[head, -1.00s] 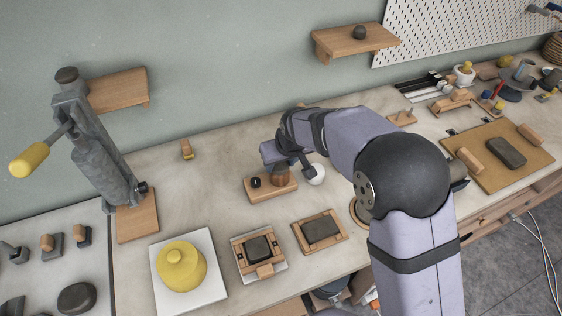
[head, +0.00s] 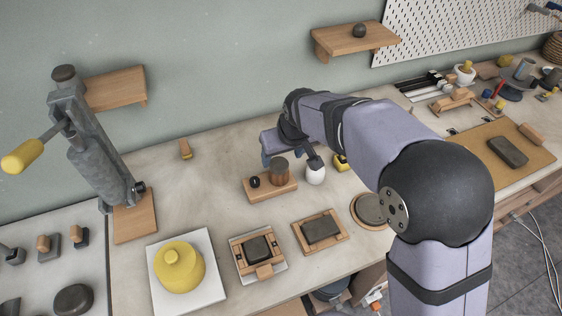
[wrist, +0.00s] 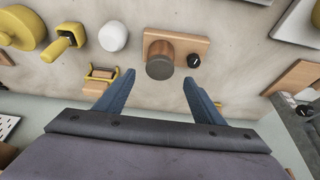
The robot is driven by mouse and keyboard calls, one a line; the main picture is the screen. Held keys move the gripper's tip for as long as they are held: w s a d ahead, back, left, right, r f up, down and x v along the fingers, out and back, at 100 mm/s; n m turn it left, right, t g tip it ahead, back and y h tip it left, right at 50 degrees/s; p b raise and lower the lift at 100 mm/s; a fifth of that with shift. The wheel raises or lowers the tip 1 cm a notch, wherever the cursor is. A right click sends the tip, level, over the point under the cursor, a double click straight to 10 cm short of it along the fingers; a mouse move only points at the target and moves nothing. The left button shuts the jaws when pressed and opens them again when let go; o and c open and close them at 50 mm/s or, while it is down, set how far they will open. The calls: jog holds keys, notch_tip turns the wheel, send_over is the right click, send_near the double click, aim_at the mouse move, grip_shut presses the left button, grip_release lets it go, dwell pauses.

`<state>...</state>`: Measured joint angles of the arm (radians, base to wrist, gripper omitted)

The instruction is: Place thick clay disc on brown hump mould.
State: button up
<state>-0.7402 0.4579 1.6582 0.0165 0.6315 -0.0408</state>
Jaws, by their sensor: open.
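The brown hump mould (head: 279,177) stands upright on a small wooden board beside a black knob. What appears to be the thick clay disc (head: 279,163), dark grey-brown, lies flat on its top. In the wrist view the disc (wrist: 160,69) covers the near end of the brown mould (wrist: 158,47). My gripper (head: 291,160) is open and empty, behind and above the mould. In the wrist view its two fingers (wrist: 159,78) are spread to either side of the disc, apart from it.
A white rounded object (head: 315,175) stands close right of the board (head: 262,192), with a yellow tool (head: 341,162) beyond it. Framed dark slabs (head: 321,231) and a yellow lidded form (head: 180,267) lie in front. A lever press (head: 95,150) stands left.

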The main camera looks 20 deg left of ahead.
jog(key=b+v, duration=0.1)
jog(key=v, duration=0.6)
jog(key=s+d+f+m+g+h, duration=0.1)
jog(key=d+f+m, duration=0.15)
jog(key=d, duration=0.75)
jog(key=s+d+f+m+h, duration=0.15)
jog(key=d+f, duration=0.25)
jog(key=d, duration=0.6)
jog(key=s+d+f+m+g, duration=0.1)
jog(key=s+d+f+m, duration=0.1)
jog(key=s+d, duration=0.4)
jog(key=s+d+f+m+g, duration=0.1)
jog(key=s+d+f+m, duration=0.1)
jog(key=s+d+f, duration=0.2)
jog(key=s+d, duration=0.3)
jog(key=d, duration=0.1)
jog(key=shift+d+f+m+h, duration=0.25)
jog(key=shift+d+m+h, duration=0.05)
jog(key=shift+m+h, duration=0.1)
